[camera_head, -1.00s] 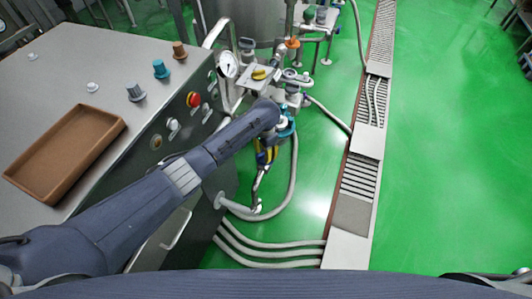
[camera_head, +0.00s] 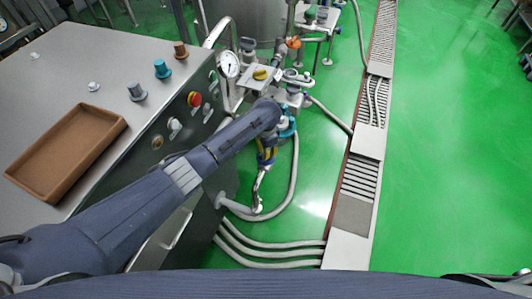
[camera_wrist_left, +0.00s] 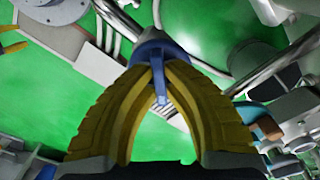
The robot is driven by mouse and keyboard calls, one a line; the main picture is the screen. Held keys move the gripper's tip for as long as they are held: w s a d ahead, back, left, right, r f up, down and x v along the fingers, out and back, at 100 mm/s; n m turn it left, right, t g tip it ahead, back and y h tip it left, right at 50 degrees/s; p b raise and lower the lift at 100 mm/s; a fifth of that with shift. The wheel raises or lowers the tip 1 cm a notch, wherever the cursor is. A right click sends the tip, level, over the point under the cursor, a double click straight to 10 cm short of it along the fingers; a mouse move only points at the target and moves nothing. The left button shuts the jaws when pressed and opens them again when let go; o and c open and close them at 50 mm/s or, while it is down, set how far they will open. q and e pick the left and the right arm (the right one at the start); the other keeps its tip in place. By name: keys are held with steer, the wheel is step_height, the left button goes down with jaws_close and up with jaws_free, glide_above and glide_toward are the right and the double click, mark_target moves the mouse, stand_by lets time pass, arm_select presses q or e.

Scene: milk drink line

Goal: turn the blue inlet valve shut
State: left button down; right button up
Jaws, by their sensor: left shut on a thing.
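The blue inlet valve (camera_wrist_left: 160,48) is in the wrist view, with a round blue body and a narrow blue handle (camera_wrist_left: 159,82) reaching toward me. My left gripper (camera_wrist_left: 158,70) has its two yellow fingers closed on this handle, one on each side. In the head view my left gripper (camera_head: 266,157) is low beside the pipework, at the end of my arm. The arm and fingers mostly hide the valve there.
A steel cabinet (camera_head: 100,60) with knobs and a brown tray (camera_head: 70,150) stands at the left. A pressure gauge (camera_head: 228,65), a teal fitting (camera_head: 288,122) and pipes crowd around my left gripper. Grey hoses (camera_head: 265,245) run below it. Green floor (camera_head: 450,150) is clear at right.

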arm_select(q)
steer(key=m, duration=0.5)
steer(key=shift+m, duration=2.2)
steer(key=c, duration=1.5)
jaws_free()
steer(key=shift+o, duration=0.2)
steer(key=shift+r, duration=3.75)
steer(key=shift+d, duration=0.1)
